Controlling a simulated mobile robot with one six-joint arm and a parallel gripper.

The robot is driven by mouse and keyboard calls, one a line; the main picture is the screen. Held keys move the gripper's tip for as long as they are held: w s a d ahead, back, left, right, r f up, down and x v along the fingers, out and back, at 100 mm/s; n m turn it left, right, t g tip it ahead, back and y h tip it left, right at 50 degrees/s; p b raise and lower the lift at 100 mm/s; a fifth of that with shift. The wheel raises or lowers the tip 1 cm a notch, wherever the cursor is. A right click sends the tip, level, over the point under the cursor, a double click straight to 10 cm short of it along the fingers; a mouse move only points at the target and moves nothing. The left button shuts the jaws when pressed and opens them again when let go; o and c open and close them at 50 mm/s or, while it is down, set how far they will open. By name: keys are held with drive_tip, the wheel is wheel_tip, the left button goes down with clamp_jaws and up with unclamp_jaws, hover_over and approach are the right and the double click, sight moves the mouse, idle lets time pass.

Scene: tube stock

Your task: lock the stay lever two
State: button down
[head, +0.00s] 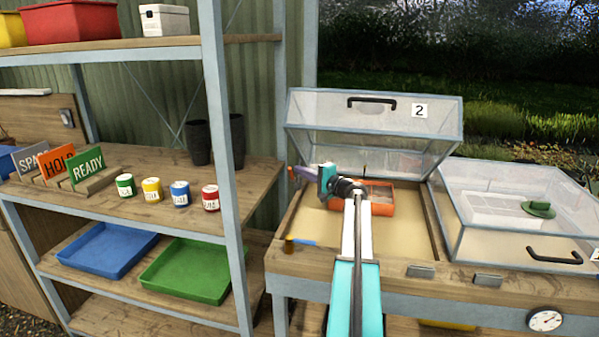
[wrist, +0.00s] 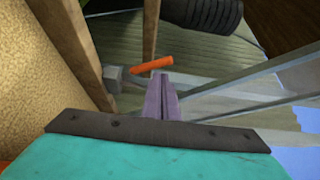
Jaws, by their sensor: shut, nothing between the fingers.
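The lid marked 2 (head: 350,135) stands raised over its wooden frame (head: 310,215) in the head view. An orange lever (wrist: 152,65), which looks like the stay lever, shows just beyond my fingertips in the wrist view. It slants slightly and seems to sit at the frame's side; whether the fingers touch it I cannot tell. My gripper (head: 298,173) reaches to the left side of the open frame, its purple fingers pointing left. In the wrist view my gripper (wrist: 160,82) is shut, with nothing between its fingers. The lever's base is partly hidden.
An orange tray (head: 377,207) sits inside the open frame. A second frame with a closed clear lid (head: 490,225) stands at the right. A shelf rack's post (head: 222,130) stands close on the left, with dark pots (head: 198,143) on its shelf.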

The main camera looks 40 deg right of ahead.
drive_tip(key=s, duration=1.2)
drive_tip(key=shift+d+b, duration=0.2)
drive_tip(key=shift+b, duration=0.25)
